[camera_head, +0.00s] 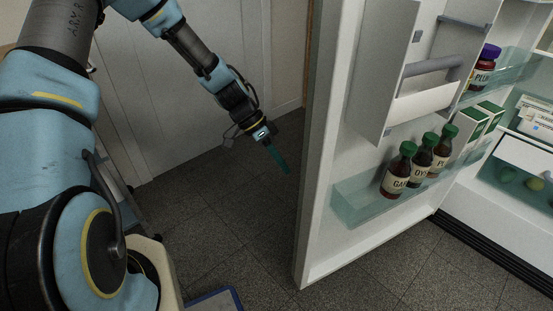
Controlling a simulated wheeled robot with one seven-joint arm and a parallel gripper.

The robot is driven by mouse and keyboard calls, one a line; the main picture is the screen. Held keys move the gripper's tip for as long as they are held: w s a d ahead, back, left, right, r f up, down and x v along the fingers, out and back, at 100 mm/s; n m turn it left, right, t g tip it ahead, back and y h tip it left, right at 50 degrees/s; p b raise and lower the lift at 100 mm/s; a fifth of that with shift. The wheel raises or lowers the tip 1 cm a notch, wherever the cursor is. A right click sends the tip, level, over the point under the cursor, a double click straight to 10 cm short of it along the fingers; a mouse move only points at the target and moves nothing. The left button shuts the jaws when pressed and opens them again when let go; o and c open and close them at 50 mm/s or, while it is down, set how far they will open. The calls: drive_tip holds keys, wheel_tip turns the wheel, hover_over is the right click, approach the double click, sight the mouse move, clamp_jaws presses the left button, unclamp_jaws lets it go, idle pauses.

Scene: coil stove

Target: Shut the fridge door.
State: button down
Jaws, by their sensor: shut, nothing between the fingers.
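The fridge door (315,200) stands wide open in the right half of the head view, its inner side with shelves facing me. Its free edge is the near one, and its far side meets the fridge body (515,165) at the right. My gripper (279,158) is to the left of the door's free edge, on the outer side, apart from it as far as I can see. It is shut and empty and points down and to the right. The door's outer face is hidden from this view.
A purple-capped jar (484,66) sits on an upper shelf. A pale panelled wall or door (180,110) stands behind my arm. Dark tiled floor (235,215) is clear left of the door.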

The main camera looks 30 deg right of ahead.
sight(299, 187)
drive_tip(key=shift+s+d+f, duration=0.3)
drive_tip(key=shift+s+f, duration=0.35)
drive_tip(key=shift+s, duration=0.4)
drive_tip(key=shift+s+d+f, duration=0.25)
drive_tip(key=shift+s+f, duration=0.35)
drive_tip(key=shift+s, duration=0.4)
drive_tip(key=shift+s+d+f, duration=0.3)
drive_tip(key=shift+s+f, duration=0.35)
drive_tip(key=shift+s, duration=0.4)
